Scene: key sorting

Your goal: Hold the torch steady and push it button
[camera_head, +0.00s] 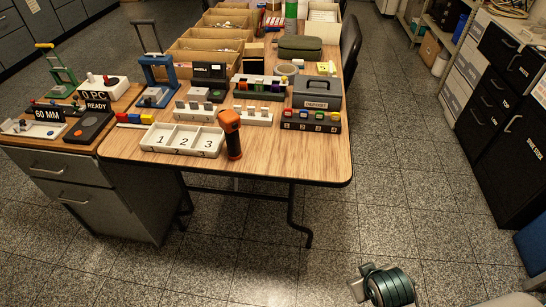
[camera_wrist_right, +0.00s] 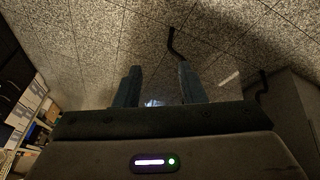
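The torch (camera_head: 231,133) has an orange head and a dark body. It stands near the front edge of the wooden table, close to the right end of a white numbered tray. Its button is too small to make out. My right gripper (camera_wrist_right: 158,85) shows in the right wrist view with its two fingers apart and nothing between them, over the speckled floor. Part of my right arm (camera_head: 388,286) shows at the bottom right of the head view, well away from the torch. My left gripper is not in view.
The white tray (camera_head: 149,147) has compartments marked 1, 2 and 3. A row of coloured buttons (camera_head: 311,121) and a grey box (camera_head: 317,94) stand to the torch's right. The tabletop's front right corner (camera_head: 325,162) is bare. Black drawers (camera_head: 515,110) stand at the right.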

